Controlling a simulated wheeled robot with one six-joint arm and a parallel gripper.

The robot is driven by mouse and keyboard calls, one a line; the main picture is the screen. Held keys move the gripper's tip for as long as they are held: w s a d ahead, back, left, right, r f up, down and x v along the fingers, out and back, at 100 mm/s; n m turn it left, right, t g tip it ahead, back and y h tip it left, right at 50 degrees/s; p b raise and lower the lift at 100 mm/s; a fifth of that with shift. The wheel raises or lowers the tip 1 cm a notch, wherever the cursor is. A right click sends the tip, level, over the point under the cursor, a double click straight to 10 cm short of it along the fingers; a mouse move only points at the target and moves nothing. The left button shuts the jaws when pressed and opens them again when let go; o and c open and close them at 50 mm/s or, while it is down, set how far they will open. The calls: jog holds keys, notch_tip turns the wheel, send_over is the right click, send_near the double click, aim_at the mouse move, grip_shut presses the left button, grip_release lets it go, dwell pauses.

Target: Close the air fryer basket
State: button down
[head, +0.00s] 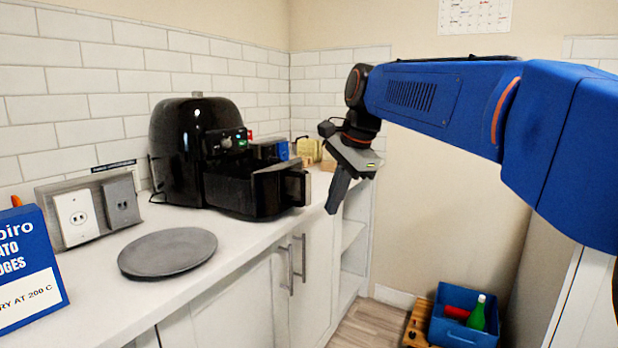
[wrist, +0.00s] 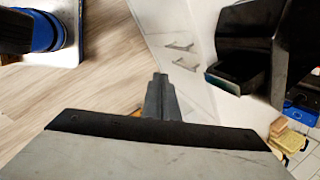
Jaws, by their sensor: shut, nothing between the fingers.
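The black air fryer (head: 190,150) stands on the white counter against the tiled wall. Its basket (head: 255,192) is pulled out toward the right, with the handle (head: 297,187) at its front. In the wrist view the air fryer (wrist: 248,32) is at the upper right, with the open basket (wrist: 240,75) below it. My gripper (head: 333,208) is shut and empty, pointing down to the right of the basket handle, apart from it. The shut fingers also show in the wrist view (wrist: 161,85), left of the basket.
A grey round plate (head: 168,252) lies on the counter in front of the fryer. A socket block (head: 90,208) and a blue box (head: 25,268) are at left. Blue and yellow items (head: 308,150) stand behind the basket.

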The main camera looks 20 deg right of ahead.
jog(key=w+d+r+m+y, duration=0.1)
jog(key=w+d+r+m, duration=0.5)
jog(key=w+r+m, duration=0.45)
jog(key=shift+w+a+f, duration=0.75)
jog(key=shift+w+f, duration=0.4)
jog(key=shift+f, duration=0.45)
jog(key=shift+w+a+f, duration=0.7)
jog(key=shift+w+f, duration=0.45)
jog(key=shift+f, duration=0.4)
jog(key=shift+w+a+f, duration=0.75)
jog(key=shift+w+f, duration=0.4)
jog(key=shift+f, duration=0.45)
